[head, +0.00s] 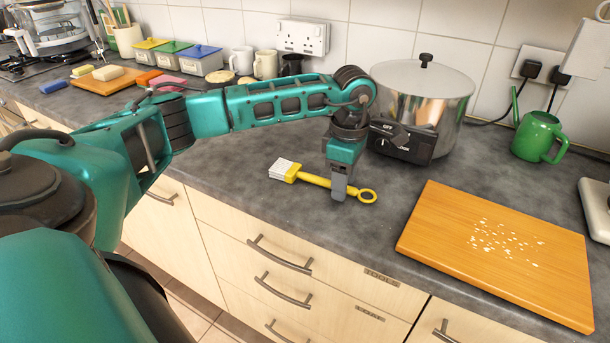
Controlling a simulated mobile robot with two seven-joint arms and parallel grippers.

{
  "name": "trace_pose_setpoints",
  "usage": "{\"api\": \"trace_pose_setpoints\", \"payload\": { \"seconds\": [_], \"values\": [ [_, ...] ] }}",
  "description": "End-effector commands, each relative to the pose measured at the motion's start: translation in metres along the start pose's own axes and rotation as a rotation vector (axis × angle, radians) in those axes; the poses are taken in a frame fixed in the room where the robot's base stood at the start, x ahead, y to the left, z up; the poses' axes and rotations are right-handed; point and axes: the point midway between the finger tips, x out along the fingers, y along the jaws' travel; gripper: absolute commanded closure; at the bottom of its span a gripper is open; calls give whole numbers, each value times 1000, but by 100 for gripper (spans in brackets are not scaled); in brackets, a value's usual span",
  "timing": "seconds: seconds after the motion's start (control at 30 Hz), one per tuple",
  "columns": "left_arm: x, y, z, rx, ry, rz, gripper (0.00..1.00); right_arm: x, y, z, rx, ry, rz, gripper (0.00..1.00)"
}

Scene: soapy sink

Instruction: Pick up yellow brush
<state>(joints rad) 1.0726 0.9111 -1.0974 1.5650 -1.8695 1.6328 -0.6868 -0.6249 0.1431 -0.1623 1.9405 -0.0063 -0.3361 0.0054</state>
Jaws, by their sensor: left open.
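The yellow brush (314,179) lies flat on the grey countertop in the head view, with white bristles at its left end and a ring at the right end of its handle. My left gripper (341,196) points down over the handle, close to the ring end. It is open, and its fingers hide a short part of the handle. I cannot tell whether the fingers touch the brush. My right gripper is not in view.
A large steel pot (425,100) stands just behind my left gripper. A wooden board (450,225) with white crumbs lies to the right, and a green watering can (538,138) stands behind it. Cups and lidded boxes line the wall at left. The counter's front edge is near the brush.

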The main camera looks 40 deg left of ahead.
Motion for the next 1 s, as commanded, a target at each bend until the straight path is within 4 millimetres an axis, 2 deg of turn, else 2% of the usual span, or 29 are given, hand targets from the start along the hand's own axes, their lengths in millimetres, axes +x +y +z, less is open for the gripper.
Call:
{"api": "trace_pose_setpoints", "payload": {
  "seconds": [0.2, 0.7, 1.0],
  "values": [
    [1, 0, 0, 0, 0, 0, 52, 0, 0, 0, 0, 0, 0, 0],
    [0, 0, 0, 0, 0, 0, 100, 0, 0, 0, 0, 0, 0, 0],
    [0, 0, 0, 0, 0, 0, 100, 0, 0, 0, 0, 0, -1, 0]
  ]
}}
